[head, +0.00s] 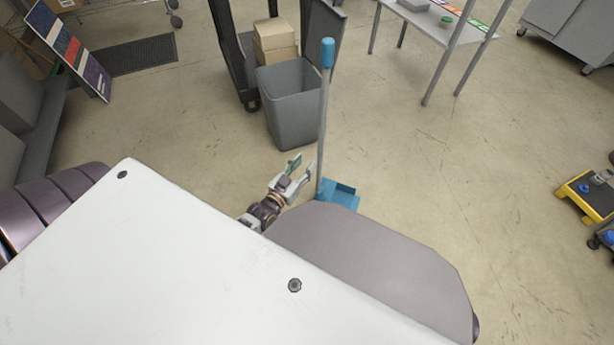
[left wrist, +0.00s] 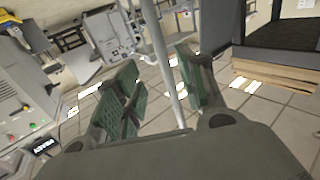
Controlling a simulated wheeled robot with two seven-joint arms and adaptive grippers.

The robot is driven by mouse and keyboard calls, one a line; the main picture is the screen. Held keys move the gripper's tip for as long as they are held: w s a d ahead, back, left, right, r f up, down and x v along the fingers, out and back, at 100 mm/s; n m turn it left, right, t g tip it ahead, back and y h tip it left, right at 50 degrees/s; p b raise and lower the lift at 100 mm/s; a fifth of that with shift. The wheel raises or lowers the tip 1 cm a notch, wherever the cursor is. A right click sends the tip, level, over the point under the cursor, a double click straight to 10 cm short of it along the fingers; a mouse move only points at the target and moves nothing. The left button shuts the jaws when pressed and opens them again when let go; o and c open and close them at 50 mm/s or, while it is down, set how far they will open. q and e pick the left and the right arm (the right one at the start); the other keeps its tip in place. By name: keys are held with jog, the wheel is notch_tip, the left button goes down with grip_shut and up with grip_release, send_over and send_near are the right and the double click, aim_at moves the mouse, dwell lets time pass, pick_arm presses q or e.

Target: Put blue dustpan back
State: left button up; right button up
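The blue dustpan (head: 343,194) stands on the floor in the head view, its long grey handle (head: 323,125) upright with a blue grip (head: 328,53) on top. My body hides the pan's lower edge. My left gripper (head: 302,169) is open and low, just left of the handle's lower part. In the left wrist view, the grey pole (left wrist: 164,55) runs between the two green-padded fingers of the left gripper (left wrist: 160,72), with gaps on both sides. It looks to be at or just beyond the fingertips; I cannot tell exactly. My right gripper is not in view.
A grey bin (head: 290,108) stands behind the gripper, near stacked boxes (head: 275,42) and a dark cart frame (head: 232,50). A table (head: 425,27) stands at the back right. A yellow-framed unit (head: 585,198) is far right. The floor right of the dustpan is clear.

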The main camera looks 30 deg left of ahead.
pick_arm(q)
jog(key=s+d+f+g+h, duration=0.1)
jog(key=s+d+f+g, duration=0.15)
jog(key=d, duration=0.25)
jog(key=s+d+f+g+h, duration=0.1)
jog(key=s+d+f+g, duration=0.1)
jog(key=s+d+g, duration=0.25)
jog(key=s+d+m+g, duration=0.1)
jog(key=s+d+g, duration=0.4)
jog(key=s, duration=0.4)
jog(key=shift+s+g, duration=0.3)
jog(key=shift+s, duration=0.1)
dwell(0.8)
